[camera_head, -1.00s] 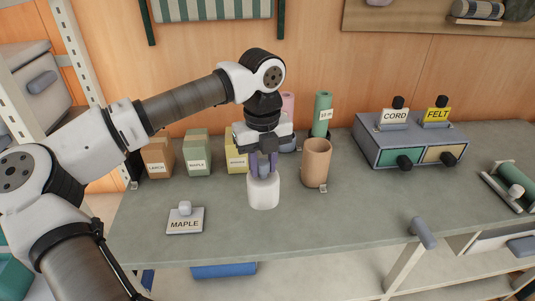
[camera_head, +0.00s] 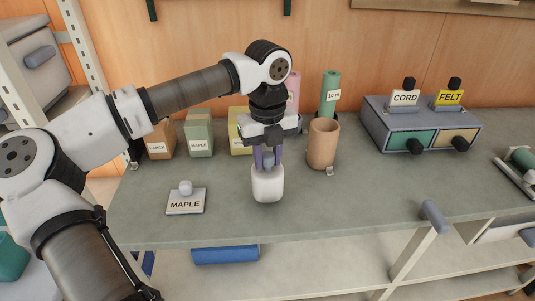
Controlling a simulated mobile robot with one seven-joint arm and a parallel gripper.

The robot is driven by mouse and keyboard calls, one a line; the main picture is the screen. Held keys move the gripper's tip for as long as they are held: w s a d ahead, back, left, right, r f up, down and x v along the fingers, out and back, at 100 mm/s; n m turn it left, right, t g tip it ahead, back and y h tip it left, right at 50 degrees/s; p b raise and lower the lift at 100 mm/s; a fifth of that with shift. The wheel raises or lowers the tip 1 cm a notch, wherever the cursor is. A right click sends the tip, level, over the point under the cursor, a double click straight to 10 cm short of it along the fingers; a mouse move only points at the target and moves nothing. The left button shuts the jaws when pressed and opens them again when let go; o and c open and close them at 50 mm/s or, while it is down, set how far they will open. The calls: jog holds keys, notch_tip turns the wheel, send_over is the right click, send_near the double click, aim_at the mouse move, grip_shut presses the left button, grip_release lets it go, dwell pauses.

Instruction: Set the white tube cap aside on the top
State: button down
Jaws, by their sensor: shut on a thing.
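The white tube cap (camera_head: 267,184) is a rounded white piece with a small knob on top, left of and nearer than the tan tube. My gripper (camera_head: 268,161) points straight down from above, its purple fingers shut on the cap's knob. The cap is upright, over or on the grey bench top (camera_head: 340,200); I cannot tell whether its base touches. The fingers partly hide the knob.
A tan open tube (camera_head: 323,144) stands behind to the right. A MAPLE plate with a knob (camera_head: 186,200) lies to the left. Labelled boxes (camera_head: 199,133) stand behind. A drawer unit (camera_head: 422,125) is at the right. The bench's front middle is clear.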

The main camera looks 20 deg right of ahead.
jog(key=shift+f+b, duration=0.35)
jog(key=shift+f, duration=0.4)
jog(key=shift+f+b, duration=0.45)
jog(key=shift+f, duration=0.05)
jog(key=c, duration=1)
grip_release()
jog(key=shift+c, duration=0.2)
notch_tip(320, 180, up, 14)
jog(key=shift+f, duration=0.1)
